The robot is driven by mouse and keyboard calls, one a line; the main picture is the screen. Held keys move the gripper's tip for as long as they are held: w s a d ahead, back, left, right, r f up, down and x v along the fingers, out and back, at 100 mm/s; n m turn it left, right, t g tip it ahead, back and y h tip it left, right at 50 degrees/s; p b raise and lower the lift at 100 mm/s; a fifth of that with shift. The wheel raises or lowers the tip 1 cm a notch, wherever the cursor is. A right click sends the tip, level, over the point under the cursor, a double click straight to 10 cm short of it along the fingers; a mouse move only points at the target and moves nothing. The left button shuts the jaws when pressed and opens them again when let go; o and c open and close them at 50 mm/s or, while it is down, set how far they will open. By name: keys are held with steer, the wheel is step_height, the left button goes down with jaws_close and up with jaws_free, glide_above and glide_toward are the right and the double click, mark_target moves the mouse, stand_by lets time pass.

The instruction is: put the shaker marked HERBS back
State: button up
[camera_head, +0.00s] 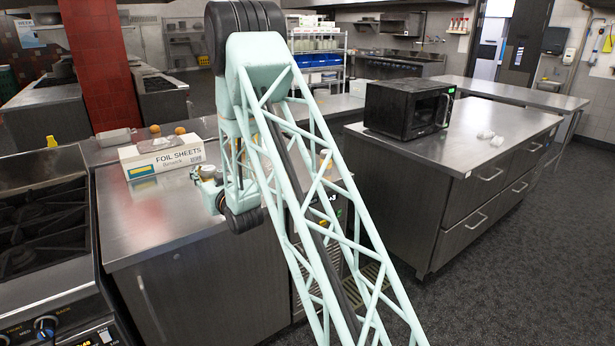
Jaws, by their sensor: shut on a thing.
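My gripper (207,178) is small in view, at the left of my wrist, above the steel counter (150,235) and just right of the foil box. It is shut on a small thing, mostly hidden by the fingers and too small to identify. I cannot read the mark HERBS anywhere, so I cannot tell whether this is the shaker. No other shaker marked HERBS can be made out.
A FOIL SHEETS box (162,157) lies on the counter close to my gripper. A stove (42,225) stands at the left. A black microwave (408,107) and small white items (490,138) sit on the right-hand counter (455,150). The counter's front left is clear.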

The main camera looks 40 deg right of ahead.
steer(key=s+d+r+h+p, duration=0.1)
steer(key=d, duration=2)
steer(key=s+d+r+m+h+p, duration=0.1)
steer(key=s+d+r+h+p, duration=0.1)
steer(key=d, duration=1.8)
steer(key=shift+s+d+r+m+g, duration=0.25)
steer(key=shift+s+d+m+g, duration=0.05)
steer(key=shift+d, duration=0.1)
steer(key=shift+f+b, duration=0.5)
steer(key=shift+f, duration=2.65)
steer(key=shift+f, duration=0.1)
steer(key=shift+f+b, duration=0.4)
steer(key=shift+f, duration=1.35)
steer(key=shift+f, duration=0.15)
steer(key=o, duration=1.2)
steer(key=shift+c, duration=0.2)
steer(key=shift+r, duration=0.2)
